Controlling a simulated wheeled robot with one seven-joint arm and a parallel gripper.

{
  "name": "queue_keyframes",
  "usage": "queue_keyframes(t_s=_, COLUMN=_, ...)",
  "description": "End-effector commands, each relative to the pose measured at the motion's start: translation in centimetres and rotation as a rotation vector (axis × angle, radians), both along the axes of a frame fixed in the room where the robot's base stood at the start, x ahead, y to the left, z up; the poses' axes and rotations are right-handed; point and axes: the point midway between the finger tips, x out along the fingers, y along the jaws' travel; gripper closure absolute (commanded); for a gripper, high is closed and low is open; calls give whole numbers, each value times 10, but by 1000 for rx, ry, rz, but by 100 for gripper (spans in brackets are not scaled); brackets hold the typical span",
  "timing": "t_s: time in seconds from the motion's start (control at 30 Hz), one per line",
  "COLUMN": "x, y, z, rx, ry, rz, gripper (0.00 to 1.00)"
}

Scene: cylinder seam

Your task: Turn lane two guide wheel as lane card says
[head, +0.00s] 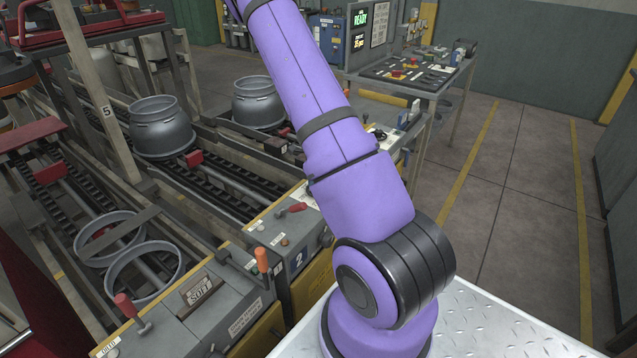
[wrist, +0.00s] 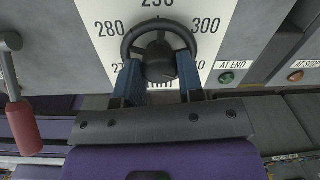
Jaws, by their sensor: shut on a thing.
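The black guide wheel (wrist: 160,24) sits in front of a white scale plate (wrist: 214,25) in the wrist view. The scale reads 280 to its left and 300 to its right; the number above is cut off and lower marks are partly covered. My gripper (wrist: 160,75) has its two blue fingers shut on the wheel's lower part, one on each side of the hub. In the head view my arm rises out of the top, so my gripper is not seen there. A "2" plate (head: 299,261) marks a console below. I cannot make out a lane card's text.
In the wrist view, a red-handled lever (wrist: 23,125) stands left of the wheel, and a green "AT END" button (wrist: 226,78) and an orange "AT STOP" button (wrist: 296,76) are right. In the head view, grey cylinders (head: 161,128) sit on the conveyor lanes. Open floor (head: 525,160) lies right.

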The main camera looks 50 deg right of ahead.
Motion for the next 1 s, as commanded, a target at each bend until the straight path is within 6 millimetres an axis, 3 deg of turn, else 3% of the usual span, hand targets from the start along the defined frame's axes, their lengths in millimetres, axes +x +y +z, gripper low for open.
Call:
queue_keyframes(t_s=0.33, x=1, y=0, z=1, rx=-1, ry=-3, rz=-122, gripper=88)
queue_keyframes(t_s=0.83, x=1, y=0, z=1, rx=-2, ry=-2, rz=-139, gripper=88)
queue_keyframes(t_s=0.87, x=1, y=0, z=1, rx=-2, ry=-2, rz=-139, gripper=60)
queue_keyframes(t_s=0.9, x=1, y=0, z=1, rx=-2, ry=-2, rz=-139, gripper=54)
queue_keyframes(t_s=1.0, x=1, y=0, z=0, rx=-1, ry=-2, rz=-138, gripper=54)
